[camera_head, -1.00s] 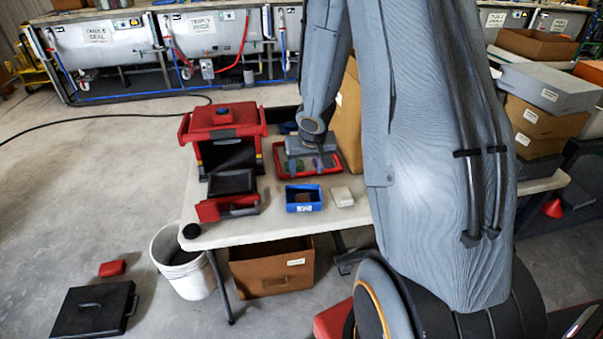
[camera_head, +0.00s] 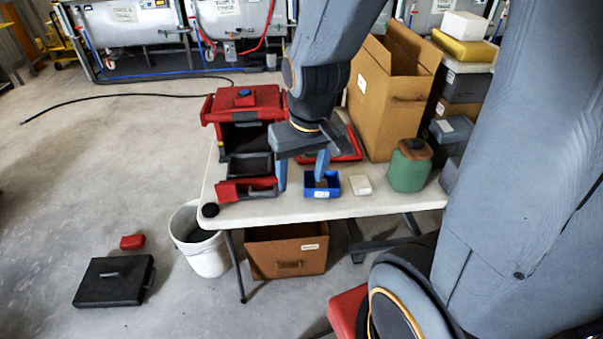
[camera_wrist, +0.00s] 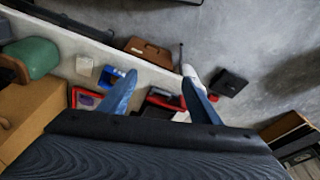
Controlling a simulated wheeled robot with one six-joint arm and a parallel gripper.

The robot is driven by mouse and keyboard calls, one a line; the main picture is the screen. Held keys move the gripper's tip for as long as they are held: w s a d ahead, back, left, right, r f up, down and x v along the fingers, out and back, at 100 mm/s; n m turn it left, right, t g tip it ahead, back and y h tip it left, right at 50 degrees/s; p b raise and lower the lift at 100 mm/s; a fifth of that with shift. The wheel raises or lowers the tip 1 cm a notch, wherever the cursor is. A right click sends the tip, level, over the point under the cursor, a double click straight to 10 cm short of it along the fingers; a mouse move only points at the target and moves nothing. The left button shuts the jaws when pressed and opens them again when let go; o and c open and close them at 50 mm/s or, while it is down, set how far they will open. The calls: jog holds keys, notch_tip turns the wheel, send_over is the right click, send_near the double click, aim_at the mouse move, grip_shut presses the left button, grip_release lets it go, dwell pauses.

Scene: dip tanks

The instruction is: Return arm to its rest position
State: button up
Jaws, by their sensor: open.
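My gripper (camera_head: 302,182) hangs from the arm in front of and above the white table in the head view, with two blue fingers spread apart and nothing between them. It also shows in the wrist view (camera_wrist: 158,82), where the blue fingers stand apart over the table's edge. The white table (camera_head: 270,212) holds a red and black box (camera_head: 243,105) with a drawer-like tray (camera_head: 247,189) at its front. A small blue bin (camera_head: 322,191) stands close to the right finger in the picture; I cannot tell whether they touch.
A white block (camera_head: 360,184), a green jug (camera_head: 407,172) and a tall open carton (camera_head: 382,110) stand on the table's right. A white bucket (camera_head: 205,256) and a brown box (camera_head: 287,262) are below. The floor at left is mostly clear, with a black lidded case (camera_head: 113,281).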

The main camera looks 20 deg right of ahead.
notch_tip(320, 180, down, 8)
jog(key=g+b, duration=0.1)
jog(key=b, duration=0.6)
jog(key=shift+w, duration=0.1)
dwell(0.5)
